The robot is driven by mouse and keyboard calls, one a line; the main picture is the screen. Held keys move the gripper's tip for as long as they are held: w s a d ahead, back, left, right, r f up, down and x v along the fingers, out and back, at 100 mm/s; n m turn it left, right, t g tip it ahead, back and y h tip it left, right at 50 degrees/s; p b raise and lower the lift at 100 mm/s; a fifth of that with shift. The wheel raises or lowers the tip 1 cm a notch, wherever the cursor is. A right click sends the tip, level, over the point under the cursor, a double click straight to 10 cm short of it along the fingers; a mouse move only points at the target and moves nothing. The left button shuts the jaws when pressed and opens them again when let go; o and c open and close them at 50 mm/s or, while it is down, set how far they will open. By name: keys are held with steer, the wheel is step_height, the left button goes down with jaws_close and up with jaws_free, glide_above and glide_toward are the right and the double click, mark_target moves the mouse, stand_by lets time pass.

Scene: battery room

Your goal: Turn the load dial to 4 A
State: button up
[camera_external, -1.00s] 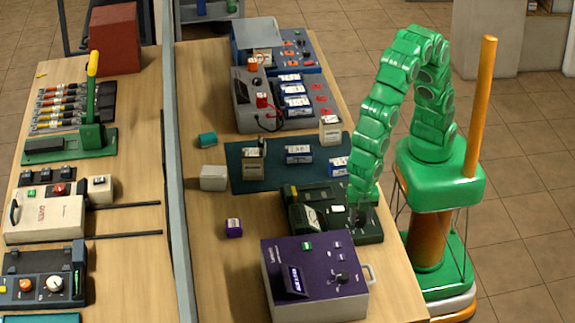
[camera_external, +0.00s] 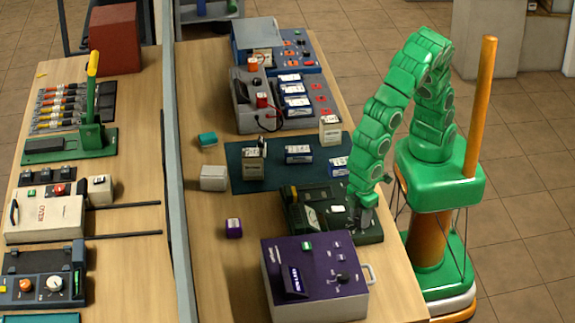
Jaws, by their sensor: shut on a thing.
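A dark green tester (camera_external: 312,222) with a pale display at its left and a small white label sits on the right-hand bench behind a purple box. My gripper (camera_external: 366,221) points down at the right part of this tester, with its fingers close together. It is shut on what I take to be the load dial. The dial is hidden by the fingers, so its pointer and scale cannot be read. The display is too small to read.
The purple box (camera_external: 315,285) with a black knob stands close in front of my gripper. Several batteries stand on a teal mat (camera_external: 240,178) behind the tester. A white block (camera_external: 213,178) and a small purple battery (camera_external: 234,228) lie to the left. Bare bench lies at left front.

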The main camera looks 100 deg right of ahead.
mark_target(360, 219)
steer(key=m, duration=0.5)
steer(key=shift+m, duration=2.4)
steer(key=o, duration=1.1)
steer(key=shift+c, duration=0.2)
steer(key=shift+r, duration=0.15)
steer(key=shift+r, duration=3.75)
